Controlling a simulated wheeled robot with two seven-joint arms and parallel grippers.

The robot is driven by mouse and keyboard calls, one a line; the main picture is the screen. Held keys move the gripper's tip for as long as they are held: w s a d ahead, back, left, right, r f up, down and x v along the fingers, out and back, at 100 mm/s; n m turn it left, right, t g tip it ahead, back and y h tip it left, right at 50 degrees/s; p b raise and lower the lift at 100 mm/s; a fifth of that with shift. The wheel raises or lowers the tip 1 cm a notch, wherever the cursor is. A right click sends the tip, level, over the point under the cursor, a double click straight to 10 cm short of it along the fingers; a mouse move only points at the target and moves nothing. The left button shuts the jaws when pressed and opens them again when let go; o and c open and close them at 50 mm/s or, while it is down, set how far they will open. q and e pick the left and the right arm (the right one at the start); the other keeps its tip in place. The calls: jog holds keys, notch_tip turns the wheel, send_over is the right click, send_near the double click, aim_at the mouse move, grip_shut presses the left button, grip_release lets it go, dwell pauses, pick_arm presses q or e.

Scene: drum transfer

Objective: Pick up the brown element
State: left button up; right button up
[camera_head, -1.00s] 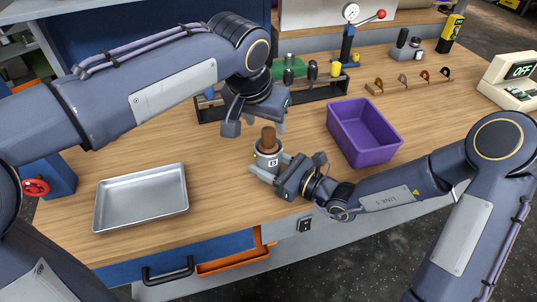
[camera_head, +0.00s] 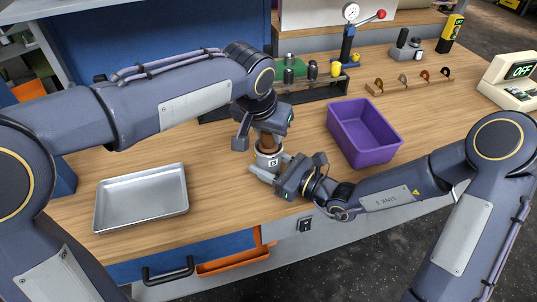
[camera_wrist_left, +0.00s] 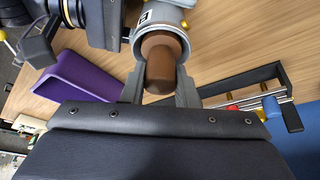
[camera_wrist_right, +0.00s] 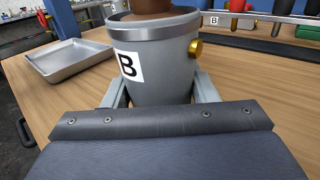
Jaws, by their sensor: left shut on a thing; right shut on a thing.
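The brown element (camera_head: 266,138) is a rounded cylinder standing upright in the mouth of a grey drum marked B (camera_head: 270,158). In the left wrist view the brown element (camera_wrist_left: 160,65) sits between the fingers of my left gripper (camera_wrist_left: 160,88). My left gripper (camera_head: 266,134) is above the drum and shut on the element, partly hiding it. My right gripper (camera_head: 268,172) is shut around the grey drum from the front right. In the right wrist view the drum (camera_wrist_right: 155,70) fills the space between the fingers, with the element's lower part (camera_wrist_right: 140,8) above its rim.
A purple bin (camera_head: 365,133) stands to the right of the drum. A silver tray (camera_head: 142,197) lies to the left. A rack with several tools (camera_head: 300,75) is behind. The wooden table between tray and drum is clear.

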pick_arm(q)
grip_shut()
notch_tip(320, 180, up, 18)
dwell(0.3)
pick_arm(e)
jog(key=o, duration=1.4)
jog(key=shift+c, duration=0.2)
